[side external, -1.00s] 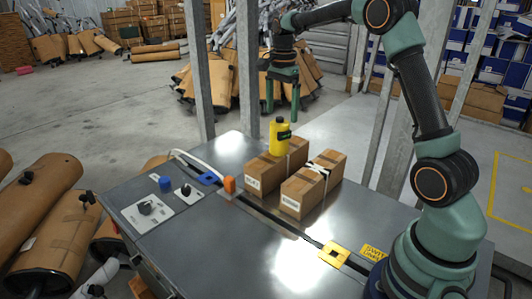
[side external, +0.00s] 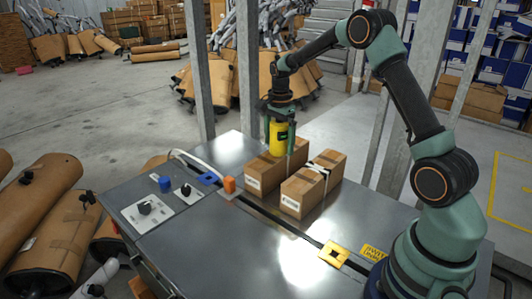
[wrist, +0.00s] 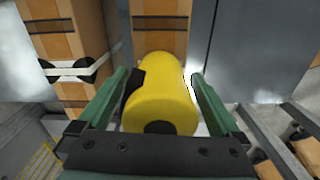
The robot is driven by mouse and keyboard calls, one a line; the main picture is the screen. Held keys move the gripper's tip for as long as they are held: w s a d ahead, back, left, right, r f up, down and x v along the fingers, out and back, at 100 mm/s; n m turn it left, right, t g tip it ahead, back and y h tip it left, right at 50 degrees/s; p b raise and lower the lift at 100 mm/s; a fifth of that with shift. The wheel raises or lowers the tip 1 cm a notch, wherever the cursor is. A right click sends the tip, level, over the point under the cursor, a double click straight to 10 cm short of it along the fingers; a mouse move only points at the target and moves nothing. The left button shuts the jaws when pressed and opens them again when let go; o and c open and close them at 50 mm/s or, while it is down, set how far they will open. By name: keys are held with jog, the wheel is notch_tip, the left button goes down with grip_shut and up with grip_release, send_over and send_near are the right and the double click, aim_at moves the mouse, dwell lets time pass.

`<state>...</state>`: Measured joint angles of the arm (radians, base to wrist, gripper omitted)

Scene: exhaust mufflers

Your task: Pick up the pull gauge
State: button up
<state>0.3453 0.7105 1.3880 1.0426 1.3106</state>
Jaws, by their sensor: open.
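The pull gauge, as I take it, is a yellow rounded body (side external: 278,138) with a dark patch. It appears to stand upright on the left cardboard box (side external: 264,173). My gripper (side external: 279,142) points down over it from above, with green fingers on either side. In the wrist view the yellow gauge (wrist: 162,88) lies between the two spread fingers of my gripper (wrist: 160,76). A gap shows between the gauge and the right finger; the left finger is close to its dark patch. The gauge's underside is hidden.
A second strapped box (side external: 310,188) stands right beside the left one.

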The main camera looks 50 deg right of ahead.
grip_shut()
jog(key=shift+r, duration=0.1)
